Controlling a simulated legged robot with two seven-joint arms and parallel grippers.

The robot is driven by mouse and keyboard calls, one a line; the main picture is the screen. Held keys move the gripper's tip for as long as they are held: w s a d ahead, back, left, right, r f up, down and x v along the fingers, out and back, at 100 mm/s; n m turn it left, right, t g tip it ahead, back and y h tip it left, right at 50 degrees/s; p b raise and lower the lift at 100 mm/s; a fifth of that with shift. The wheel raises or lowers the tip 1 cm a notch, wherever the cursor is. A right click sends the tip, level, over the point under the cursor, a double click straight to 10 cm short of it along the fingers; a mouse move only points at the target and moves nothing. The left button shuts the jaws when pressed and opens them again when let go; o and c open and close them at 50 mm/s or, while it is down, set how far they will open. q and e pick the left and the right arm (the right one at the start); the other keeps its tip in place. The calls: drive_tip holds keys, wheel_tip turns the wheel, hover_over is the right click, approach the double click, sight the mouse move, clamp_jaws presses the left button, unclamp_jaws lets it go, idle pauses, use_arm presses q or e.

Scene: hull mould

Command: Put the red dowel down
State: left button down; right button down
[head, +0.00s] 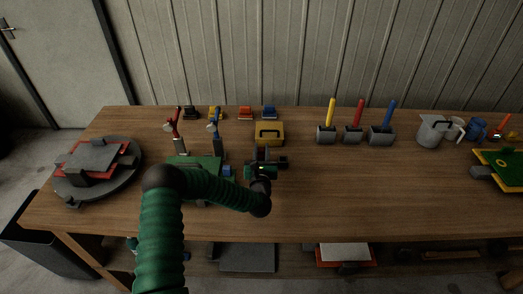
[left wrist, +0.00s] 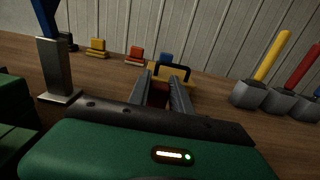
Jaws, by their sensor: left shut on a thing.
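My left gripper (head: 266,155) is over the middle-left of the wooden table, just in front of the yellow box with a black handle (head: 269,132). In the left wrist view its two grey fingers (left wrist: 160,88) point away toward that box. They are shut on a dark red piece, the red dowel (left wrist: 158,95), of which only a small part shows between them. Its ends and its height over the table cannot be made out. My right gripper is in neither view.
Grey blocks (head: 353,136) holding yellow, red and blue sticks stand right of the gripper. A green case (head: 195,165) and upright red- and blue-handled tools (head: 214,128) are left of it. Jugs (head: 433,130) stand far right. The front right table is clear.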

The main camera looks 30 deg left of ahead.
use_arm(q)
drive_tip(key=c, duration=1.2)
unclamp_jaws()
drive_tip(key=shift+o, duration=0.2)
drive_tip(key=v, duration=1.2)
